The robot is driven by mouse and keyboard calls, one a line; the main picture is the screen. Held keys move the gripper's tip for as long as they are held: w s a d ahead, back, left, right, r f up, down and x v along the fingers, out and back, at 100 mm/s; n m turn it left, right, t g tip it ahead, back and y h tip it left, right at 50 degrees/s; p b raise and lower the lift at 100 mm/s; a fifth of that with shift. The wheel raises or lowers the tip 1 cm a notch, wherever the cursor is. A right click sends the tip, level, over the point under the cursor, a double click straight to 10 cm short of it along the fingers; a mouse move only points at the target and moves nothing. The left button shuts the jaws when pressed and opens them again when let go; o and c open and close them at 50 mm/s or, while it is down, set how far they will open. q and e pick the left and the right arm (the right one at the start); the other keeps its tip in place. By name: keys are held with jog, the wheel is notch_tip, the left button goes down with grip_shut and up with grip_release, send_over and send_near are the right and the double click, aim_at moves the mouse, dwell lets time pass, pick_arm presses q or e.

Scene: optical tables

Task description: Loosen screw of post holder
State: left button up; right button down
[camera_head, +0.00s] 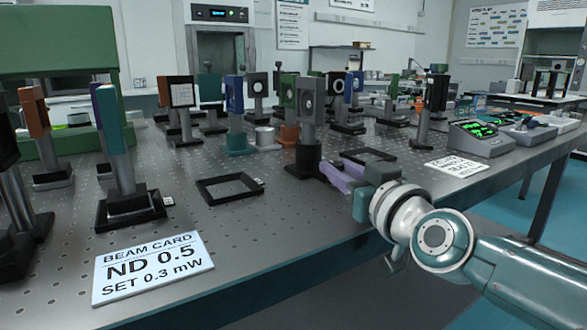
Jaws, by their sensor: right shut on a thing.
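My right gripper (328,168), with purple fingers, reaches in from the right, low beside the post holder's right side. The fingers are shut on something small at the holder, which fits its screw. The screw itself is hidden by the fingers. My left gripper is not in view.
An empty black square frame (229,188) lies left of the holder, and another black frame (368,155) lies just behind my right gripper. Other posts with optics stand behind and left. A beam card (152,267) lies at the front left. A meter with a green display (480,138) is at right.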

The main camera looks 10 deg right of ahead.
jog(key=shift+a+r+m+h+p, duration=0.1)
jog(key=shift+r+m+h+p, duration=0.15)
jog(key=shift+m+h+p, duration=0.45)
jog(key=shift+a+f+h+p, duration=0.1)
jog(key=shift+f+h+p, duration=0.05)
jog(key=shift+h+p, duration=0.4)
jog(key=c, duration=0.6)
grip_release()
jog(key=shift+f, duration=0.1)
